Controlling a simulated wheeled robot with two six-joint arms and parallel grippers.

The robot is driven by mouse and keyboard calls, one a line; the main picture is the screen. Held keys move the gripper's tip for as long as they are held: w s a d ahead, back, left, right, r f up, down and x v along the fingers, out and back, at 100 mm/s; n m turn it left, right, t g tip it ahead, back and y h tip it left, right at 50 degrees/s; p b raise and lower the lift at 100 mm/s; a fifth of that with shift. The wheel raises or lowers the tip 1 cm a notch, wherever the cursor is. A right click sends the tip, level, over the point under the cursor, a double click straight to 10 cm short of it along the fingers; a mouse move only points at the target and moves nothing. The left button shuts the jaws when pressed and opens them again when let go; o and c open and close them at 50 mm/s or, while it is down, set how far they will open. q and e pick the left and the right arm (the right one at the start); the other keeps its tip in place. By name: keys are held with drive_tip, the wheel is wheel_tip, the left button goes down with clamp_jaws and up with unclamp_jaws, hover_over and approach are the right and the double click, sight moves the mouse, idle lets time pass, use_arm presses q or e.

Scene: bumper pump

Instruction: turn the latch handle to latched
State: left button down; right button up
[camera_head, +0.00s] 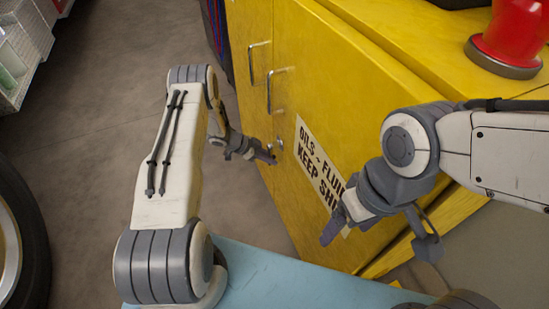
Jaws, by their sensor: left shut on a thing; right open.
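The yellow cabinet (330,80) stands at the centre and right, with two doors that look closed. A small metal latch handle (279,143) is on the door front, below the two bar pulls. My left gripper (270,154) is at the latch handle, shut on it; its fingers hide part of the handle, so its exact angle is hard to tell. My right gripper (334,230) is open and empty, in front of the cabinet's lower door by the white sign.
Two bar pulls (270,90) stick out above the latch. A red object (513,35) stands on the cabinet top. A light blue surface (265,280) lies below my arms. A wheel (20,230) and a wire rack (25,45) are at left. Grey floor between is clear.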

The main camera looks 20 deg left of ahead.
use_arm(q)
drive_tip(key=c, duration=0.8)
unclamp_jaws()
drive_tip(key=v, duration=1)
drive_tip(key=shift+s+a+r+p, duration=0.1)
drive_tip(key=shift+a+r+p, duration=0.1)
drive_tip(key=shift+p, duration=0.1)
